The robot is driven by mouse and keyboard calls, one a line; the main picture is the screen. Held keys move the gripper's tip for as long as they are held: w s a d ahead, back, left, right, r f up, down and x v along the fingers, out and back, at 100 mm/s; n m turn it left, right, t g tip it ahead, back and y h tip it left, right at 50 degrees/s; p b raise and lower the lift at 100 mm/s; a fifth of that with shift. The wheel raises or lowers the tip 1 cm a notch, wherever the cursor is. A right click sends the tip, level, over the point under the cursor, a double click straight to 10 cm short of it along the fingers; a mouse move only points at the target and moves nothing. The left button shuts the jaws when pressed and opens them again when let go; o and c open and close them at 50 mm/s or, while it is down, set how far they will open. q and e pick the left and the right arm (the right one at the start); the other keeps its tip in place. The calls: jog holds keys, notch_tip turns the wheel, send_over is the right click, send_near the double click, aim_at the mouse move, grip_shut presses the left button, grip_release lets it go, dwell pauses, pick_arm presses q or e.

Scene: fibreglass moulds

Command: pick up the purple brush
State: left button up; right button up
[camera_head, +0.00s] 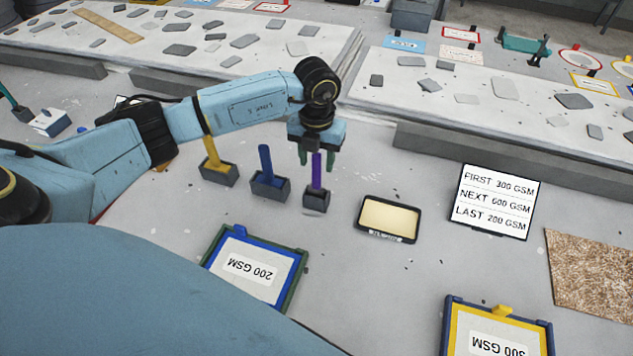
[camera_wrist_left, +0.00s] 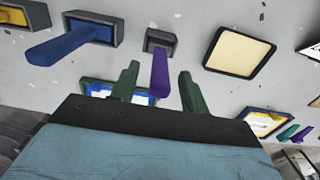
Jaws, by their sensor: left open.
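The purple brush (camera_head: 316,172) stands upright in a small dark grey holder (camera_head: 316,199) on the grey table. My left gripper (camera_head: 318,158) is above it, pointing down, with its green fingers on either side of the handle's top. In the left wrist view the purple handle (camera_wrist_left: 160,74) rises between the two open fingers (camera_wrist_left: 158,90), with a gap visible on each side. The brush's lower end is hidden in the holder. My right gripper is not in view.
A blue brush (camera_head: 266,160) and a yellow brush (camera_head: 211,150) stand in holders to the left. A black-rimmed tray (camera_head: 388,218) lies to the right, near a text sign (camera_head: 494,201). A framed 200 GSM sheet (camera_head: 254,267) lies in front. Raised slabs (camera_head: 470,92) stand behind.

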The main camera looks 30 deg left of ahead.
pick_arm(q)
jog(key=shift+f, duration=0.85)
jog(key=shift+c, duration=0.4)
grip_shut()
jog(key=shift+r, duration=0.2)
